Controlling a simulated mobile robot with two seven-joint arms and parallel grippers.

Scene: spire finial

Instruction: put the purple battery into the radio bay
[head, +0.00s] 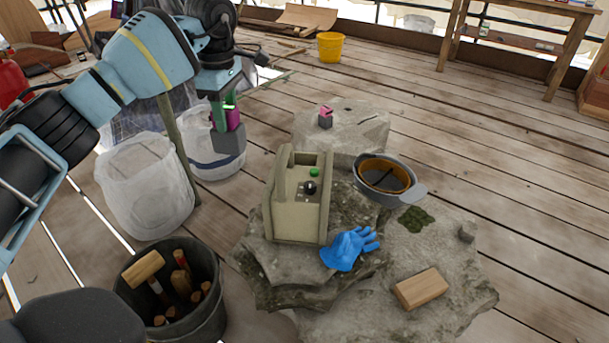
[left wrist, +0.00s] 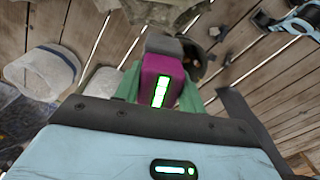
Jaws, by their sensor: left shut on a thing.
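My left gripper (head: 222,116) is shut on the purple battery (head: 234,119), which has a grey block-shaped lower end (head: 229,140). It holds the battery in the air, to the left of and above the radio. In the left wrist view the purple battery (left wrist: 158,78) sits between the green fingers, with a lit green bar on its face. The radio (head: 297,221) is a beige box standing upright on the stone slabs, with a green button (head: 314,172) and a black knob (head: 310,187). The inside of its bay is not clearly visible. My right gripper is not in view.
A small pink-and-grey block (head: 326,121) sits on the stone behind the radio. A grey pan (head: 416,191), blue glove (head: 349,249) and wooden block (head: 421,289) lie around it. White buckets (head: 147,187) and a black tool bucket (head: 207,322) stand left.

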